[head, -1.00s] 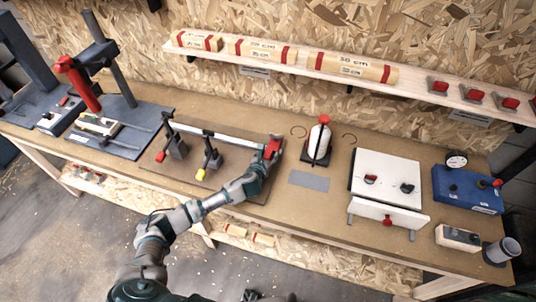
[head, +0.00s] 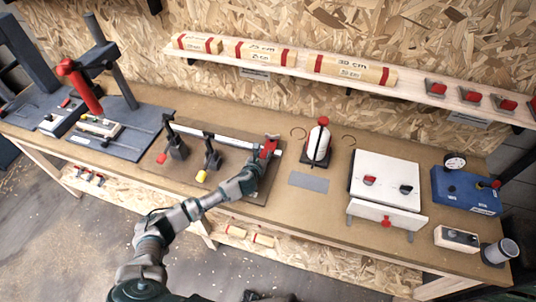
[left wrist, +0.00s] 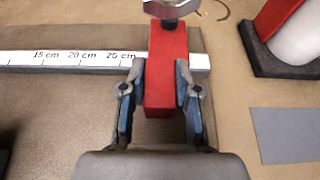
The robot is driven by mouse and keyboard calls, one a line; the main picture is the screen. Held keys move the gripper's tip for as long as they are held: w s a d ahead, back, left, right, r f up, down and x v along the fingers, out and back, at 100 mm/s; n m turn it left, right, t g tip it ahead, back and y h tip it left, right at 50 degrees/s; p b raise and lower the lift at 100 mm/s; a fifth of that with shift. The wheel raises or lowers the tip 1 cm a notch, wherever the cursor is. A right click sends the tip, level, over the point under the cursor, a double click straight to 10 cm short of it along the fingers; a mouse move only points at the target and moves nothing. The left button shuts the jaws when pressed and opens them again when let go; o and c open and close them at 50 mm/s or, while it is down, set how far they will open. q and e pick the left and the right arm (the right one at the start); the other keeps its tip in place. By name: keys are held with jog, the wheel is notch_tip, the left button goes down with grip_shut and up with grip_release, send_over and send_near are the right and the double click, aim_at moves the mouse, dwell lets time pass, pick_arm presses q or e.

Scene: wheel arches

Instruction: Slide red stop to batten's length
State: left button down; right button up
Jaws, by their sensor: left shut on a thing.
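The red stop (left wrist: 167,85) sits across the white scale rail (left wrist: 90,60) in the left wrist view, just right of the 25 cm mark. A short bare end of rail shows to its right. My left gripper (left wrist: 161,80) is shut on the red stop, one finger on each side. In the head view, the stop (head: 267,148) is near the right end of the rail. Wooden battens with red bands lie on the wall shelf, one marked 25 cm (head: 262,51) and one marked 30 cm (head: 350,70). My right gripper is not in view.
Two dark clamps (head: 211,155) stand along the rail to the left of the stop. A bottle on a dark stand (head: 318,143) and a grey plate (head: 309,182) lie to the right. A white box (head: 385,177) stands farther right.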

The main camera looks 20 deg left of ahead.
pick_arm(q)
jog(key=a+p, duration=0.1)
jog(key=a, duration=0.3)
jog(key=a+p, duration=0.1)
jog(key=a, duration=0.3)
jog(key=shift+w+r, duration=0.15)
jog(key=shift+a, duration=0.4)
jog(key=shift+d, duration=0.1)
jog(key=c, duration=0.8)
grip_release()
jog(key=shift+d, duration=0.2)
jog(key=shift+c, duration=0.2)
jog(key=shift+s+a, duration=0.15)
jog(key=shift+s, duration=0.3)
jog(key=v, duration=1.1)
jog(key=shift+w, duration=0.1)
